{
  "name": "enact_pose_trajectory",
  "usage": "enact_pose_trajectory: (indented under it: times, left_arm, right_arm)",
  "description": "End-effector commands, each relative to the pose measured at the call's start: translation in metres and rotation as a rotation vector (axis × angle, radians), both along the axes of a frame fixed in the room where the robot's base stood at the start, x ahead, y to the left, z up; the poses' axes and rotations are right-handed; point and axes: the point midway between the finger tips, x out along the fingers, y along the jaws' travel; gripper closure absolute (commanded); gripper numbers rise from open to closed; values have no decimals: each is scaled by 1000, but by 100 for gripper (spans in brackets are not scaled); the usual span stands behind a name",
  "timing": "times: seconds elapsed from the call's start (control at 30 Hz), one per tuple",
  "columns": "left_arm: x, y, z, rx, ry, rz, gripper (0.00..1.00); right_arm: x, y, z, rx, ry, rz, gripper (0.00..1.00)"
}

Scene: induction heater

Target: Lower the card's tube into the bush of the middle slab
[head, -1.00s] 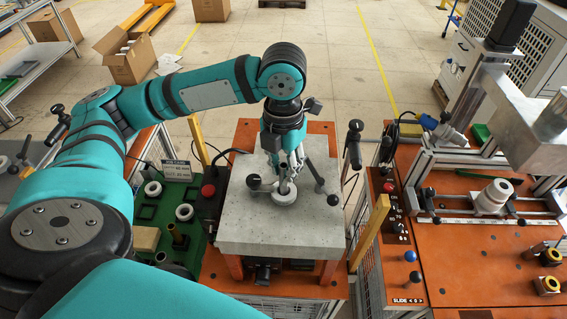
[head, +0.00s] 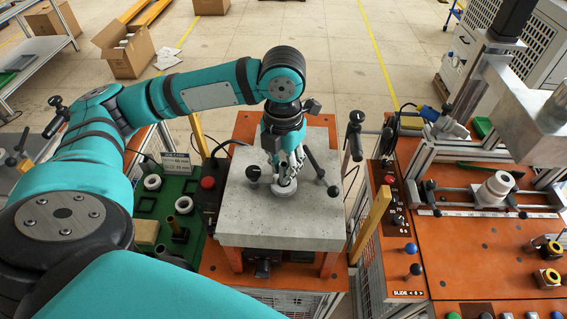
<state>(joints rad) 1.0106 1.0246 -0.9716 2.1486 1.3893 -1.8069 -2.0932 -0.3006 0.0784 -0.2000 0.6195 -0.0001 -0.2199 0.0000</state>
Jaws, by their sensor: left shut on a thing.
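The middle slab (head: 250,215) is a pale grey stone block on an orange stand. A whitish round bush (head: 286,194) shows on its top, near the middle. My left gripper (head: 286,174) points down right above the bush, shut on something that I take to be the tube. The fingers hide most of it, and I cannot tell whether its lower end has entered the bush. The job card (head: 176,160) is a small sign at the back of the green tray; its text is too small to read. My right gripper is not in view.
Black-knobbed handles (head: 333,191) stand up from the slab near my fingers. A control box with a red button (head: 208,182) stands left of the slab, and a yellow post (head: 374,221) right.

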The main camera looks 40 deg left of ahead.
Motion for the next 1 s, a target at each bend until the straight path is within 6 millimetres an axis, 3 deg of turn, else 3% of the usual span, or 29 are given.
enact_pose_trajectory:
  times: [0.03, 0.07, 0.27, 0.53, 0.67, 1.0]
  left_arm:
    - [0, 0, 0, 0, 0, 0, 100]
    - [0, 0, 0, 0, 0, 0, 79]
    - [0, 0, 0, 0, 0, 0, 55]
    - [0, 0, 1, 0, 0, 0, 55]
    - [0, 0, 12, 0, -1, 0, 55]
    - [1, 0, 84, -1, -5, -1, 55]
  right_arm:
    - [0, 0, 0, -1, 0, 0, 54]
    - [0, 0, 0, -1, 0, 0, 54]
    - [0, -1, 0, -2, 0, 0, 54]
    - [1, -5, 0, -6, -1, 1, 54]
    - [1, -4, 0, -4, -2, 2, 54]
    - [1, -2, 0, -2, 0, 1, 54]
